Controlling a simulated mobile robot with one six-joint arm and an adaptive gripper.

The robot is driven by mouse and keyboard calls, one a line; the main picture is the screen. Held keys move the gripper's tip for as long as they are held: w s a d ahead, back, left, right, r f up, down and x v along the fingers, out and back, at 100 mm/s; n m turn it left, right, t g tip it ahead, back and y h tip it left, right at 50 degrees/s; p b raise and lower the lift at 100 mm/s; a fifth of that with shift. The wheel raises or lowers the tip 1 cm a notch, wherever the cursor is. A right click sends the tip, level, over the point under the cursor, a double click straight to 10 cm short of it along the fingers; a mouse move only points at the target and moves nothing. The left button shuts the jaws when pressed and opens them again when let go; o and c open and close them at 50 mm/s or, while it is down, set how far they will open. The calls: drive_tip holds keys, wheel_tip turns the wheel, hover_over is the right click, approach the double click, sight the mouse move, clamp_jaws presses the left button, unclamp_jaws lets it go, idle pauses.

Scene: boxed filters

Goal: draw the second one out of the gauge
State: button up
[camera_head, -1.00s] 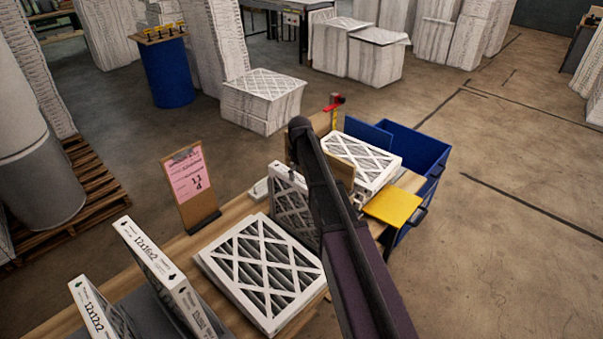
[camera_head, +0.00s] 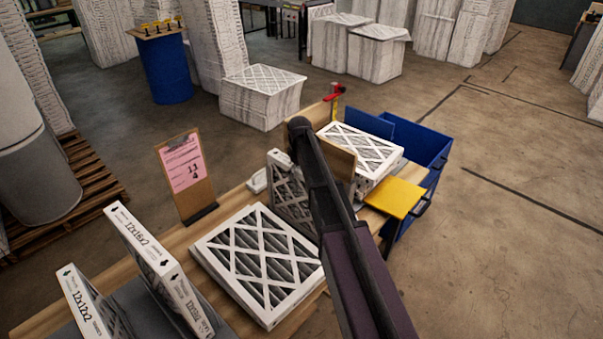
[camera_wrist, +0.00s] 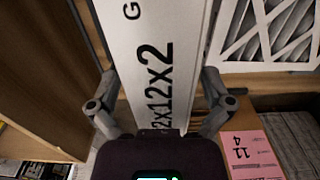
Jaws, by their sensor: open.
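A white boxed filter marked 12x12x2 (camera_wrist: 152,60) stands on edge, its printed narrow side facing the wrist camera. My gripper (camera_wrist: 158,78) is open, with one finger on each side of this filter; I cannot tell whether they touch it. In the head view an upright filter (camera_head: 285,190) stands beside the wooden board (camera_head: 341,162) that looks like part of the gauge, partly hidden by my arm. A brown wooden wall (camera_wrist: 40,70) runs along the left in the wrist view. My gripper is hidden in the head view.
A filter lies flat (camera_head: 258,262) on the bench. A clipboard with a pink sheet (camera_head: 183,165) and two labelled filters (camera_head: 160,265) (camera_head: 85,300) stand to the left. Beyond the board are stacked filters (camera_head: 362,150), a yellow plate (camera_head: 393,197) and a blue bin (camera_head: 425,148).

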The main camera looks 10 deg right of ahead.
drive_tip(key=shift+c, duration=0.2)
drive_tip(key=c, duration=1.2)
drive_tip(key=shift+c, duration=0.4)
drive_tip(key=shift+r+p, duration=4.15)
wheel_tip(320, 180, up, 8)
drive_tip(key=p, duration=0.7)
drive_tip(key=shift+f+p, duration=0.15)
drive_tip(key=shift+p, duration=0.2)
